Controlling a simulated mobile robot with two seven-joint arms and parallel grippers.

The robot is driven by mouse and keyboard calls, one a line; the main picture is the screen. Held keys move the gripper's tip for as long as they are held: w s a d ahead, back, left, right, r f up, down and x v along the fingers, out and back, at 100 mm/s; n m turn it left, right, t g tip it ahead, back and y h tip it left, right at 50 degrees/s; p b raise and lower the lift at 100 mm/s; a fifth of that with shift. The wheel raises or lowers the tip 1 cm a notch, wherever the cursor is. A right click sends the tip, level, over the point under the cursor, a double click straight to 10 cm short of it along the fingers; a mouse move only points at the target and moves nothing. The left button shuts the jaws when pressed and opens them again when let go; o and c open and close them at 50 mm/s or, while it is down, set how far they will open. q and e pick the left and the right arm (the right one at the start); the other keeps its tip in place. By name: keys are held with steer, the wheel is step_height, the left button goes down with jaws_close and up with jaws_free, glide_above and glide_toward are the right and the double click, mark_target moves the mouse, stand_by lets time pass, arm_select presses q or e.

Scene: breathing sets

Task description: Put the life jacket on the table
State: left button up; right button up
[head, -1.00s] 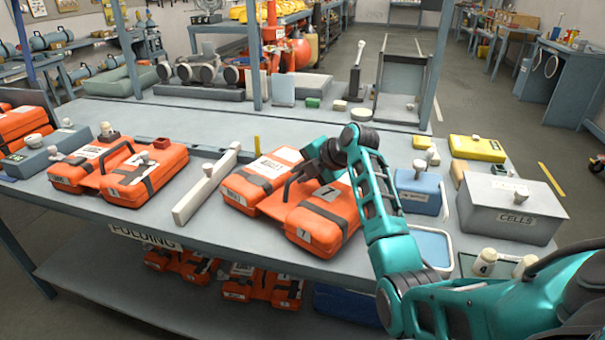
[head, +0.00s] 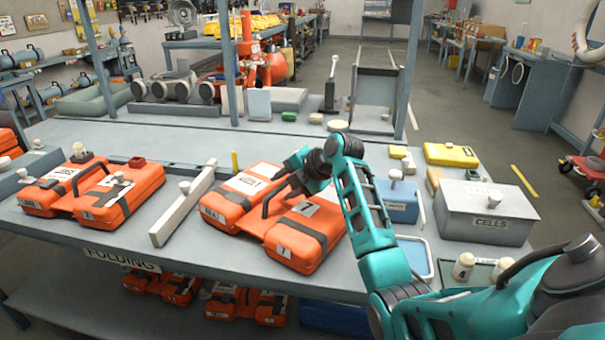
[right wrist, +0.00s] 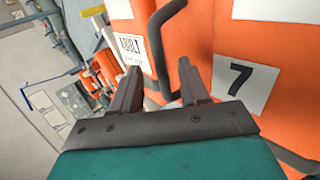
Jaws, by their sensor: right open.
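An orange life jacket (head: 303,232) with dark straps, a dark handle and white labels lies on the grey table (head: 200,253), right of a pale upright divider bar. My right gripper (head: 291,178) is over its middle, by the handle. In the right wrist view the two fingers of my right gripper (right wrist: 160,88) are apart, with the dark handle (right wrist: 163,45) of the life jacket (right wrist: 212,50) close in front of and between their tips. I cannot tell whether they touch it. My left gripper is not in view.
Another orange jacket (head: 120,196) lies left of the divider bar (head: 184,203). A blue box (head: 399,205), a grey CELLS box (head: 487,213) and a yellow case (head: 451,154) stand to the right. More orange jackets (head: 243,303) lie on the shelf below. Blue posts rise behind.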

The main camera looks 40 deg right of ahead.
steer(key=v, duration=0.9)
steer(key=shift+s+r, duration=0.15)
steer(key=shift+s, duration=0.1)
steer(key=shift+d, duration=0.1)
